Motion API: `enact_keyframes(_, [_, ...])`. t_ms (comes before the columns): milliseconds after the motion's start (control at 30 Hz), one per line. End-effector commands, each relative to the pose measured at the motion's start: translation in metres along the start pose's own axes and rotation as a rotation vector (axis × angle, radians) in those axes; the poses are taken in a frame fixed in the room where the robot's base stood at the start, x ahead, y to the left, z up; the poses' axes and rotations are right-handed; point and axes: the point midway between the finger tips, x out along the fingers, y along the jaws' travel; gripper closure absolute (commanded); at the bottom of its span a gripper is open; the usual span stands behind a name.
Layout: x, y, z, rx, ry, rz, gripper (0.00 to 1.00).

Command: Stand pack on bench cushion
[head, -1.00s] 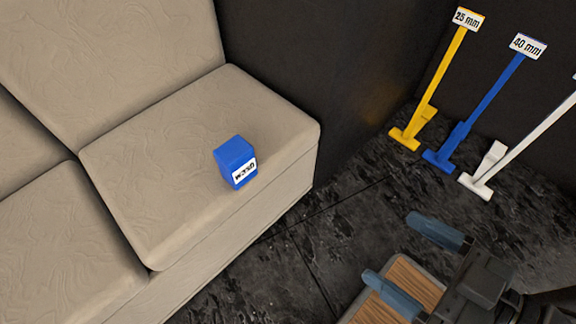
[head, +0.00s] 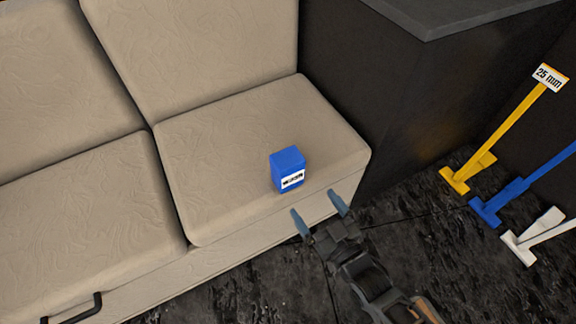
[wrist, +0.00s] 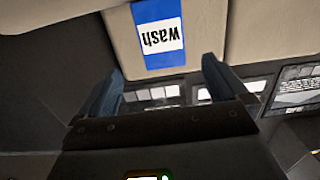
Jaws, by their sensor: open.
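A blue pack (head: 287,169) with a white label stands upright on the beige bench cushion (head: 215,175), near its front edge. In the wrist view the pack (wrist: 159,55) shows its label, reading "wash", upside down, ahead of and between the fingers. My gripper (head: 320,213) is open and empty, in front of the cushion's front edge, below and to the right of the pack. Its two blue-grey fingers also show in the wrist view (wrist: 160,85), apart from the pack as far as I can tell.
Yellow (head: 500,130), blue (head: 520,187) and white (head: 535,236) long-handled tools lean at the right. A dark cabinet (head: 400,100) stands right of the bench. Dark floor (head: 240,295) is clear before the bench. A black handle (head: 75,312) shows at lower left.

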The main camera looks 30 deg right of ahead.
Motion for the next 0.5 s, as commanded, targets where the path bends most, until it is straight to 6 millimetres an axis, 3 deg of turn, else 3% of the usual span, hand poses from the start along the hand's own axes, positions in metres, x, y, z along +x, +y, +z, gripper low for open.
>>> enact_keyframes(33, [0.022,-0.001,-0.004,0.001,0.014,0.0,0.0])
enact_keyframes(200, [0.065,-0.004,-0.004,0.005,0.039,0.003,0.0])
enact_keyframes(500, [0.094,-0.004,-0.005,0.007,0.05,0.004,0.0])
